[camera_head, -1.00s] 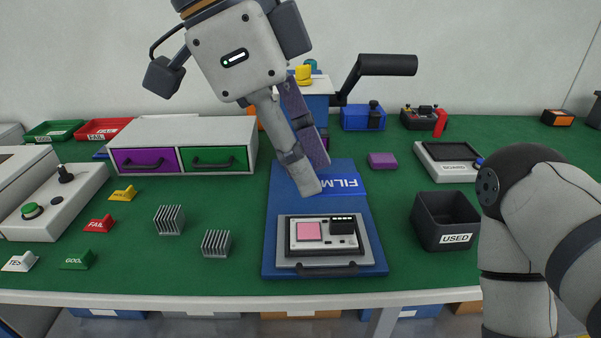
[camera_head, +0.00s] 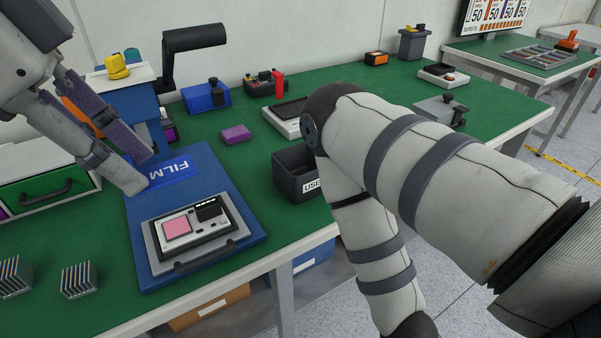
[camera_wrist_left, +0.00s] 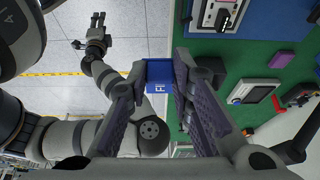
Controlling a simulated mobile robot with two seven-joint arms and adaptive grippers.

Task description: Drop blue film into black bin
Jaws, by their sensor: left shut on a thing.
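The blue film (camera_head: 172,171), a flat blue piece with a white FILM label, is in my left gripper (camera_head: 140,172). In the left wrist view the film (camera_wrist_left: 160,71) shows between the two fingertips of my left gripper (camera_wrist_left: 157,80). In the head view it overlaps the blue board; its height above it is hard to judge. The black bin (camera_head: 292,168), labelled USED, stands open on the table to the right of the board, partly hidden by my right arm. My right gripper (camera_wrist_left: 97,28) is small at the top left of the left wrist view; its jaw state is unclear.
A blue board (camera_head: 140,240) carries a device with a pink screen (camera_head: 177,228). A purple block (camera_head: 236,133) and a grey device (camera_head: 284,118) lie behind. Green table shows between board and bin.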

